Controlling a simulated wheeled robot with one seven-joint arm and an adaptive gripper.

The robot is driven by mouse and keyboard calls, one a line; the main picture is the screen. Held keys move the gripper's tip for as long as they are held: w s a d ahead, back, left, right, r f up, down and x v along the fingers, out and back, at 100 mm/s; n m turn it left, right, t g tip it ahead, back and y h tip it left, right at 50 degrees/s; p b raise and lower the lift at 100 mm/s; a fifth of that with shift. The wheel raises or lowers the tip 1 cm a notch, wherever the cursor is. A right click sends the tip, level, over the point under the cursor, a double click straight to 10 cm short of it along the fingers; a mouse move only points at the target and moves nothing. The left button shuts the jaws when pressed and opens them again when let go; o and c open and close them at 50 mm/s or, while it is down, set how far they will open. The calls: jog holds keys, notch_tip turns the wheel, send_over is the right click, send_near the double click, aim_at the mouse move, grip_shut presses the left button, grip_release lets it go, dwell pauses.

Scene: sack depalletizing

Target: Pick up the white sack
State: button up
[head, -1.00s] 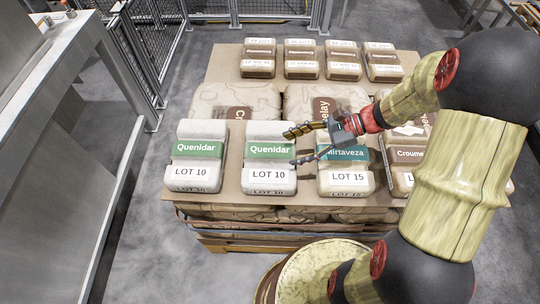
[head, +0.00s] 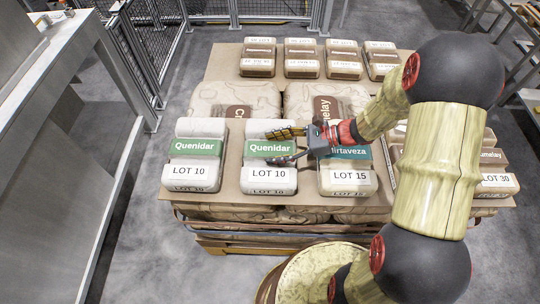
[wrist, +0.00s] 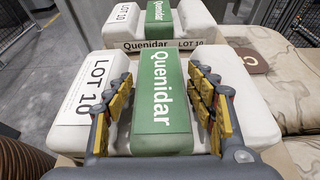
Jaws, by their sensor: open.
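Two white sacks with green Quenidar bands and LOT 10 labels lie in the front row: the left white sack (head: 192,173) and the middle white sack (head: 268,180). A third white sack (head: 347,179), with a teal band and LOT 15, lies to their right. My gripper (head: 270,147) is open and empty over the middle white sack. In the wrist view the fingers (wrist: 160,80) are spread on either side of its green band (wrist: 162,100). The left white sack (wrist: 115,22) shows beyond it. I cannot tell whether the fingertips touch the sack.
The sacks lie on a cardboard sheet (head: 222,72) on a pallet stack. Large brown sacks (head: 225,98) lie behind the front row, and several small brown-and-white sacks (head: 301,56) at the back. A grey metal structure (head: 50,170) and mesh fencing (head: 142,40) stand left.

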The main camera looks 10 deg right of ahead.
jog(key=c, duration=0.3)
jog(key=c, duration=1.1)
jog(key=shift+r, duration=0.1)
grip_shut()
